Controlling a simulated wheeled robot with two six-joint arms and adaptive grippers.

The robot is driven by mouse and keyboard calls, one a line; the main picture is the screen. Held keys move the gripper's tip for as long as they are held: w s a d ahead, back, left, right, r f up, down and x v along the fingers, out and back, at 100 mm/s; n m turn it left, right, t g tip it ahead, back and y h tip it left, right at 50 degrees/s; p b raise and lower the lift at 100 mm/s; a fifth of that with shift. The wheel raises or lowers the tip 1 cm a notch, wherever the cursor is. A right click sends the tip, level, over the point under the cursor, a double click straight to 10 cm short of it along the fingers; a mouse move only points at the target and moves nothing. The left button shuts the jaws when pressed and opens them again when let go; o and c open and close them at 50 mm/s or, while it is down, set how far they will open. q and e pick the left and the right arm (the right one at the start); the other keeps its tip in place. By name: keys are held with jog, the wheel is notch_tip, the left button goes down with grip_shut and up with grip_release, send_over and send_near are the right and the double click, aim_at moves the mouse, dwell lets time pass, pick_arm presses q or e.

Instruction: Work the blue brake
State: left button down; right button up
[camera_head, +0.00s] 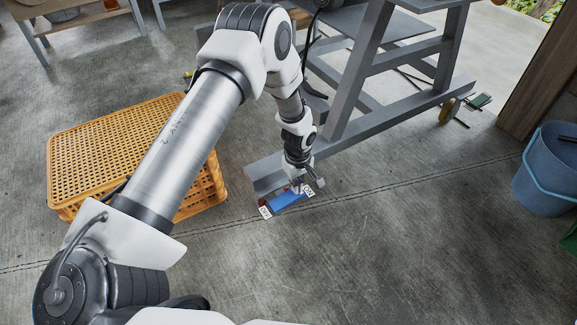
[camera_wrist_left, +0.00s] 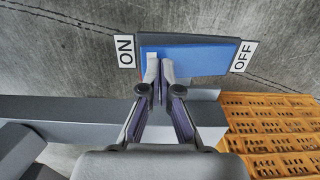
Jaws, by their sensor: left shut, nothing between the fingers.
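The blue brake (camera_head: 287,201) is a flat blue rocker pedal low at the foot of the grey metal stand. In the left wrist view the pedal (camera_wrist_left: 204,58) has a white ON label (camera_wrist_left: 125,51) at its left end and a white OFF label (camera_wrist_left: 243,56) at its right end. My left gripper (camera_head: 299,188) points down at the pedal, shut and empty. In the left wrist view its fingertips (camera_wrist_left: 158,66) overlap the pedal's ON end. I cannot tell whether they touch it, or which way the pedal is tipped. My right gripper is not in view.
The grey stand (camera_head: 350,95) rises behind the brake, with its foot beam beside it. An orange slatted crate (camera_head: 110,140) stands to the left. A blue bucket (camera_head: 545,175) is at the far right. The concrete floor in front is clear.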

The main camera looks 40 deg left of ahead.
pick_arm(q)
jog(key=shift+f, duration=0.7)
jog(key=shift+r, duration=0.1)
notch_tip(320, 180, up, 7)
jog(key=p, duration=0.8)
dwell(0.5)
